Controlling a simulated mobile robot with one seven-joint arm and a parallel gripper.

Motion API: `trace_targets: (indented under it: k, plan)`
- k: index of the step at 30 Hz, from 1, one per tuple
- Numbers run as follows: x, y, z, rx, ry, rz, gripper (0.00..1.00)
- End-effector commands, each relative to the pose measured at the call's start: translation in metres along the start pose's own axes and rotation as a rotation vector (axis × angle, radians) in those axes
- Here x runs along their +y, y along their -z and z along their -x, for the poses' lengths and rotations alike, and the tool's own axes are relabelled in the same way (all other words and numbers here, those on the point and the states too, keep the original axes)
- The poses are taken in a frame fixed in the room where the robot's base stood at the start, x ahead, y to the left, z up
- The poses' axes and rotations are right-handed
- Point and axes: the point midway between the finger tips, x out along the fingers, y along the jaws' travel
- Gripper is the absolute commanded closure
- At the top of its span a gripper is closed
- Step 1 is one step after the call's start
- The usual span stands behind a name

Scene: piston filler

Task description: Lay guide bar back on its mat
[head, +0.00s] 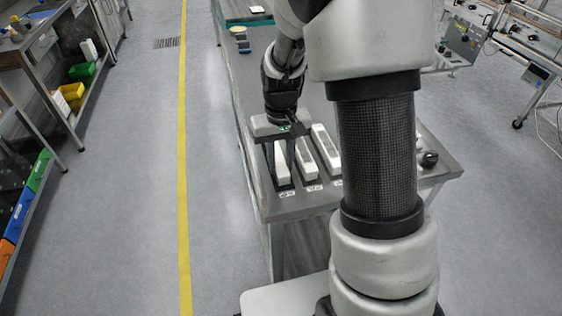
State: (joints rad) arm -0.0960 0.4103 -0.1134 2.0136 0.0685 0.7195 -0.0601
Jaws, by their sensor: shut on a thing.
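My gripper (281,166) points down at the near left end of the grey bench. It is shut on a white bar (282,176), which appears to be the guide bar, with a dark finger on either side. The bar lies lengthwise over the leftmost dark mat (285,187). I cannot tell whether it touches the mat or hangs just above it. My wrist hides the bar's far end.
Two more light bars, a middle one (305,158) and a right one (326,149), lie close beside it. White labels sit along the bench's front edge. A dark round knob (429,159) is at the right corner. My arm hides part of the bench (300,205).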

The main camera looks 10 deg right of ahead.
Motion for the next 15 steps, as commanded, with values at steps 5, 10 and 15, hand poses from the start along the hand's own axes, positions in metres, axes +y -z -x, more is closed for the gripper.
trace_targets:
  k: [5,10,15]
  plan:
    - [0.0,0.0,-0.0034,0.0,0.0,0.0,0.7]
    - [0.0,-0.0001,-0.0029,0.0,0.0,0.0,0.55]
    - [0.0,-0.0001,-0.0027,0.0,0.0,0.0,0.55]
